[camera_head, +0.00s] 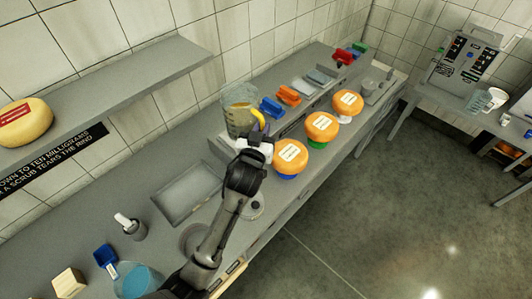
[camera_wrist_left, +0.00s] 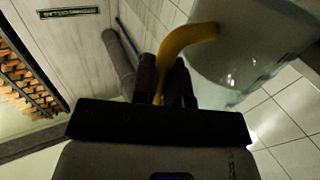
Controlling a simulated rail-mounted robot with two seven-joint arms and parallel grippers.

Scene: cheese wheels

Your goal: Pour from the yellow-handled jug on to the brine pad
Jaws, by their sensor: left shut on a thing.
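The clear jug (camera_head: 238,120) with a yellow handle (camera_head: 260,119) is at the back of the bench, near the wall, and looks roughly upright. My left gripper (camera_head: 257,145) is at its handle side. In the left wrist view the fingers (camera_wrist_left: 163,80) are shut on the yellow handle (camera_wrist_left: 188,40), with the pale jug body (camera_wrist_left: 250,48) at the upper right. I cannot tell whether the jug touches the bench. I cannot tell which thing is the brine pad. A shallow grey tray (camera_head: 165,205) lies left of my arm. My right gripper is not in view.
Several orange cheese wheels, one of them nearest my gripper (camera_head: 291,156), stand along the bench front on coloured supports. Blue (camera_head: 271,107) and orange (camera_head: 289,95) items lie behind them. A shelf (camera_head: 130,75) overhangs the back left.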

